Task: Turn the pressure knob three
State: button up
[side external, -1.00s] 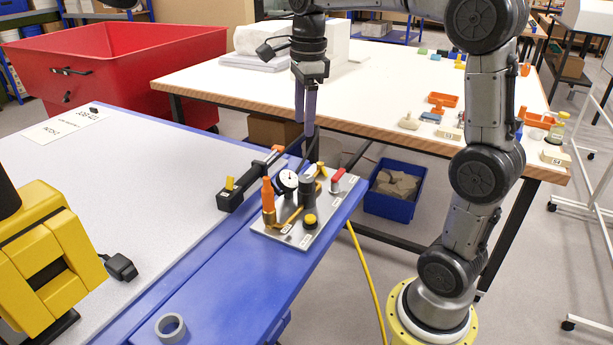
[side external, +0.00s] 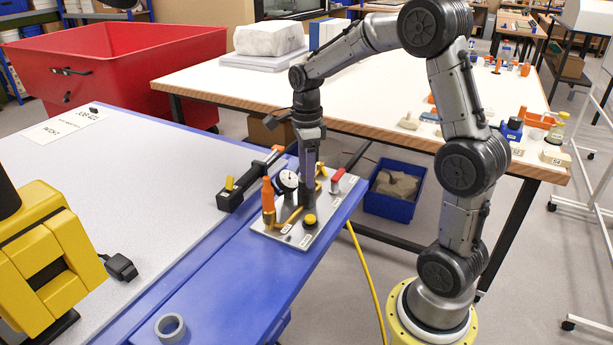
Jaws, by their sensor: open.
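The grey fitting plate (side external: 278,233) lies on the blue bench edge. It carries a white-faced gauge (side external: 287,180), an orange-tipped part (side external: 267,194), a yellow-topped black knob (side external: 309,221) and a red-handled valve (side external: 338,181). My gripper (side external: 307,194) points straight down over the plate, just right of the gauge. It is open, with its fingers low at the dark upright cylinder, apparently the pressure knob, which they now mostly hide. I cannot tell whether the fingers touch it.
A black block with a yellow lever (side external: 229,190) lies left of the plate. A grey ring (side external: 170,327) is at the bench's front. A yellow hose (side external: 367,280) hangs from the bench. A blue bin (side external: 390,207) stands below, and a white table (side external: 230,82) stands behind.

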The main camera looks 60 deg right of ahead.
jog(key=shift+f, duration=0.95)
grip_shut()
jog(key=shift+r, duration=0.1)
